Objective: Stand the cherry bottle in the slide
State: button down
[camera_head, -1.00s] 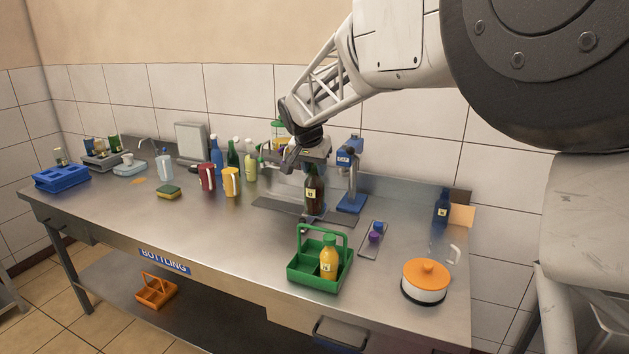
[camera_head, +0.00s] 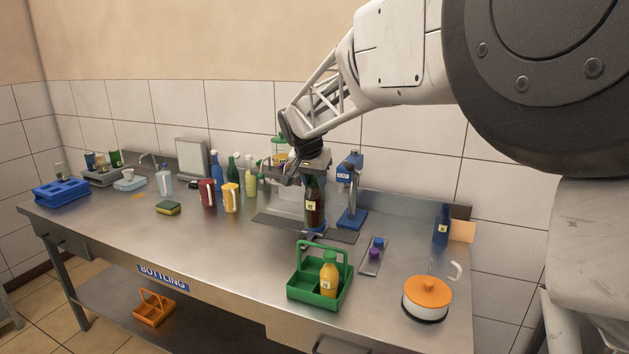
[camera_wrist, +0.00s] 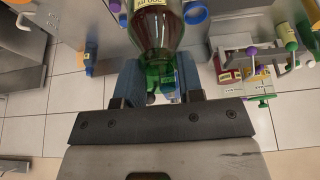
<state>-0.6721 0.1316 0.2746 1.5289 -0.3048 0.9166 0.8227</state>
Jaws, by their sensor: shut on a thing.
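A dark bottle with a yellow label (camera_head: 314,205), taken as the cherry bottle, stands upright in my gripper (camera_head: 313,172). In the wrist view the bottle (camera_wrist: 160,30) shows dark red contents, and my gripper (camera_wrist: 160,80) is shut around its green-looking neck. The bottle's base is over or on a dark strip (camera_head: 343,236) on the counter, taken as the slide, with a bit of blue at its foot. I cannot tell whether the base touches it. The blue capping stand (camera_head: 351,217) is just right of the bottle.
A green carrier (camera_head: 303,290) holding a yellow bottle (camera_head: 329,273) stands in front. Right of it are a small tray with caps (camera_head: 370,266) and an orange-lidded pot (camera_head: 427,300). Mugs (camera_head: 231,199) and several bottles stand to the left.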

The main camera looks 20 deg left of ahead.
jog(key=shift+r, duration=2.85)
jog(key=shift+w, duration=0.1)
jog(key=w+a+f, duration=0.4)
jog(key=w+f, duration=0.4)
jog(key=w, duration=0.4)
jog(key=w+a+f, duration=0.5)
jog(key=w+f, duration=0.3)
jog(key=w, duration=0.4)
jog(key=shift+w+a+f, duration=0.15)
jog(key=shift+w+a, duration=0.15)
jog(key=shift+w, duration=0.05)
jog(key=shift+f, duration=0.1)
